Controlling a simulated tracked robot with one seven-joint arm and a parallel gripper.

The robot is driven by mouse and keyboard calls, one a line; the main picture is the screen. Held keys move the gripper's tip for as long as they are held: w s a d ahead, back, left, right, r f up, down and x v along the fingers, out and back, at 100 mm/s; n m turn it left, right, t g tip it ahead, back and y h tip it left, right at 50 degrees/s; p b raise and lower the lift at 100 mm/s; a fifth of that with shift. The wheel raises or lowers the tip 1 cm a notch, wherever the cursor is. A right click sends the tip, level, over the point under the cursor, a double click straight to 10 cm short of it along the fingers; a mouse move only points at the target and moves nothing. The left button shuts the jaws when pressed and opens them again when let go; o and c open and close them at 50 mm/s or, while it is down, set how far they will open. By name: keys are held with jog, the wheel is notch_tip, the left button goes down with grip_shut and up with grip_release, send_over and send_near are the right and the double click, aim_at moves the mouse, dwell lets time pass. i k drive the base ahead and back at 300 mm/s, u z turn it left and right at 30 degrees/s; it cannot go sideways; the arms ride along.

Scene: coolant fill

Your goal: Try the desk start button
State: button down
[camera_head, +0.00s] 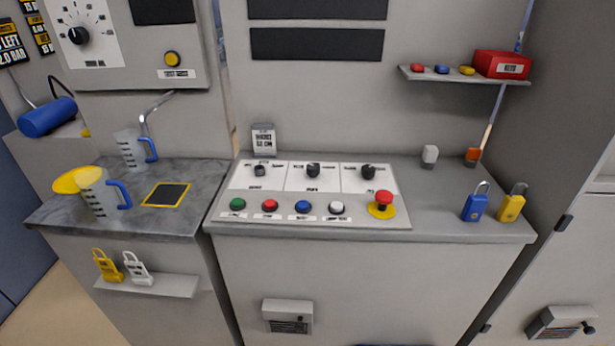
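The control desk (470,225) stands in the middle of the head view. On its white panel (335,207) is a front row of round buttons: a green button (237,204) at the left end, then a red button (270,204), a blue button (303,206) and a white button (337,207). The small labels under them are too blurred to read surely, so I cannot tell by text which is start. A red mushroom button (383,198) on a yellow base sits at the right. Three dark rotary knobs are behind the row. My gripper is not in view.
A blue padlock (475,206) and a yellow padlock (511,207) stand on the desk's right. Jugs (100,195) with blue handles stand on the left counter (195,215). A shelf (420,76) holds a red box (502,64). The space above the button row is clear.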

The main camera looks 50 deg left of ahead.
aim_at(237, 202)
jog(key=u, duration=0.6)
jog(key=i, duration=0.1)
jog(key=z, duration=1.6)
jog(key=k, duration=1.65)
jog(key=u, duration=1.45)
jog(key=i, duration=0.35)
jog(key=u, duration=0.25)
